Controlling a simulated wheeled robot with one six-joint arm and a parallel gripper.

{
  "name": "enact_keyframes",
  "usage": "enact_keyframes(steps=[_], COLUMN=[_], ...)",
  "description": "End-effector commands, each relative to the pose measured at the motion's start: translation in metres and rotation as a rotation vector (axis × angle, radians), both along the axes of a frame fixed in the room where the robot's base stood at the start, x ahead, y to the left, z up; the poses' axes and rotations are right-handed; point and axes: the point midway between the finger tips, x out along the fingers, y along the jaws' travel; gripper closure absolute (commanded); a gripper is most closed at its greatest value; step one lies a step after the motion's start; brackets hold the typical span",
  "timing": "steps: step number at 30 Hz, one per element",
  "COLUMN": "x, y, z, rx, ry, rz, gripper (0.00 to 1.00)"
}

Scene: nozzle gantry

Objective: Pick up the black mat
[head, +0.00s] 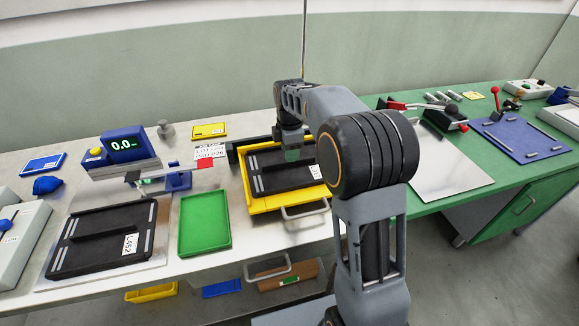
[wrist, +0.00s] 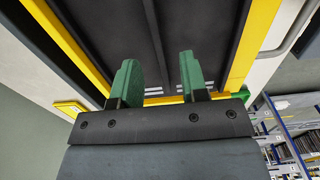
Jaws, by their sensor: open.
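A black mat (head: 285,182) with a raised rib, silver strips and a white label lies in a yellow tray (head: 262,208) at the centre of the head view. Its dark surface also fills the top of the wrist view (wrist: 213,30). My gripper (head: 291,154) is over the far part of this mat, partly hidden by my arm. A second black mat (head: 85,258), labelled L452, lies on a pale plate at the left.
A green tray (head: 204,226) stands between the two black mats. A blue display unit (head: 125,150) and a small blue stand are behind it. A metal handle (head: 303,212) sticks out in front of the yellow tray. A blue mat (head: 520,138) lies on the green bench at right.

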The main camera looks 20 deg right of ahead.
Motion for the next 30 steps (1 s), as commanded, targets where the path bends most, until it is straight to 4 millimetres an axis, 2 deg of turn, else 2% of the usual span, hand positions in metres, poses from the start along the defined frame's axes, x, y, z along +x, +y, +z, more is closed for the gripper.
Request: enact_keyframes(steps=[3,9,19,30], x=[0.001,0.001,0.002,0.002], y=[0.002,0.002,0.002,0.002], z=[-0.018,-0.04,-0.044,-0.044], rx=[0.0,0.0,0.0,0.0], ry=[0.006,0.004,0.001,0.001], rz=[0.001,0.0,0.0,0.0], gripper=[0.6,0.6,0.6,0.94])
